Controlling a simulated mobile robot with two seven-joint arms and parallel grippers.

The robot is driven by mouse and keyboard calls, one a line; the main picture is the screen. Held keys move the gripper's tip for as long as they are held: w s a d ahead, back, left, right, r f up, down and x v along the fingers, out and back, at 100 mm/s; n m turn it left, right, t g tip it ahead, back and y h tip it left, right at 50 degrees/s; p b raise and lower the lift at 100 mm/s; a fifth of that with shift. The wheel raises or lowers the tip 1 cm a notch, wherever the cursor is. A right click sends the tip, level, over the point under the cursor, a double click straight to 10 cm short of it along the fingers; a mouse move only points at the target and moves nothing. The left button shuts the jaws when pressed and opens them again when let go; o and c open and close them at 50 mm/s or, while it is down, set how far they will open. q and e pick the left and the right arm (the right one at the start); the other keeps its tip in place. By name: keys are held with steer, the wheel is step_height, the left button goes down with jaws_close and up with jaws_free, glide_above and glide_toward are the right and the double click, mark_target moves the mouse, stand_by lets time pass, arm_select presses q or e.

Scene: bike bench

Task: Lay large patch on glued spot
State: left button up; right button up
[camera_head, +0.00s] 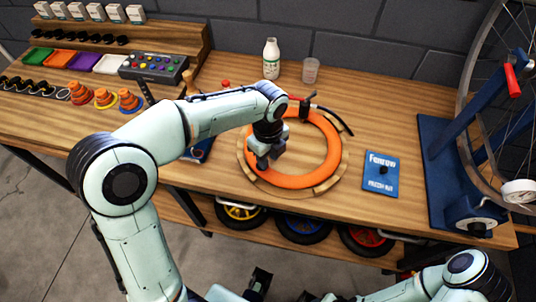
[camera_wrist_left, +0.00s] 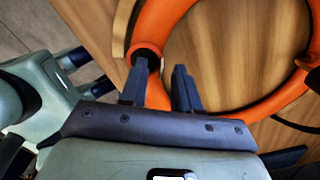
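The orange inner tube (camera_head: 333,137) lies as a ring on a round wooden support on the bench. My left gripper (camera_head: 264,158) is low over the tube's left side. In the left wrist view, a dark round spot (camera_wrist_left: 148,54) shows on the tube at the tip of one finger; I cannot tell whether it is the large patch or the glued spot.
A blue card (camera_head: 381,185) with a small black piece on it lies right of the tube. A white bottle (camera_head: 271,58) and a clear cup (camera_head: 310,70) stand behind. A blue wheel stand (camera_head: 437,150) is at the right. Trays and cones fill the left.

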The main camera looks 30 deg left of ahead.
arm_select(q)
step_height(320, 180, up, 13)
steer(key=p, duration=0.2)
steer(key=shift+r+p, duration=0.2)
steer(key=shift+p, duration=0.1)
stand_by(0.3)
